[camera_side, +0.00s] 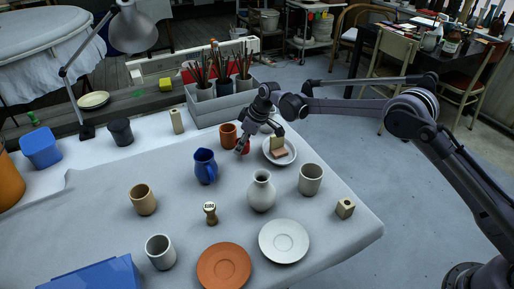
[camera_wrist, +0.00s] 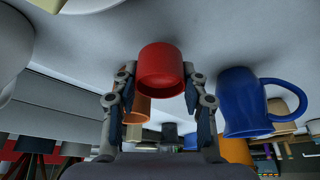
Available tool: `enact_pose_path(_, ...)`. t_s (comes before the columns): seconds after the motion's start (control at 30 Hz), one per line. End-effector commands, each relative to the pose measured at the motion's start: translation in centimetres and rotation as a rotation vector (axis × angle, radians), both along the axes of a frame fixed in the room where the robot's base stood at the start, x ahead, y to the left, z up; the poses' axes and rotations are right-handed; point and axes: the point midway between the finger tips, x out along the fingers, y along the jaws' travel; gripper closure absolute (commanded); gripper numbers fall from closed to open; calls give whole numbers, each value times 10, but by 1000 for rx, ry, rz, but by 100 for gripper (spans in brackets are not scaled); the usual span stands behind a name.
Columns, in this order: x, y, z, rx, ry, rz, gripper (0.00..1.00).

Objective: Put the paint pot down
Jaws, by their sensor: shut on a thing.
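The red paint pot (camera_wrist: 162,66) sits between the two fingers of my gripper (camera_wrist: 160,78) in the wrist view, which looks upside down with the table at the top. My gripper is shut on the pot. In the side view my gripper (camera_side: 243,147) is low over the back part of the table, and a little of the red pot (camera_side: 245,148) shows behind the fingers. I cannot tell whether the pot touches the table.
A terracotta cup (camera_side: 228,135) stands close behind left of the gripper, a blue jug (camera_side: 205,166) in front left. A white plate (camera_side: 268,152) with blocks is close on the right. A pale vase (camera_side: 261,192) stands in front. The grey brush crate (camera_side: 204,113) is behind.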

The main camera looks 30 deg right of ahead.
Motion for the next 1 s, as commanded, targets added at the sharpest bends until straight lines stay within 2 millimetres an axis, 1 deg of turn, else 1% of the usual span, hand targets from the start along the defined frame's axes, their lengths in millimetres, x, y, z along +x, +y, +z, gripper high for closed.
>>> enact_pose_path(0.1, 0, 0, -18, 0, 0, 0, 88)
enact_pose_path(0.2, 0, 0, -25, 1, -1, 0, 88)
enact_pose_path(0.57, 0, 0, -29, 0, 0, 0, 88)
enact_pose_path(0.6, 0, 0, -29, 0, 0, 0, 48)
enact_pose_path(0.63, 0, 0, -29, 0, 0, 0, 39)
enact_pose_path(0.67, 0, 0, -29, 0, 0, 0, 33)
enact_pose_path(1.0, 0, 0, -27, 0, 0, 0, 33)
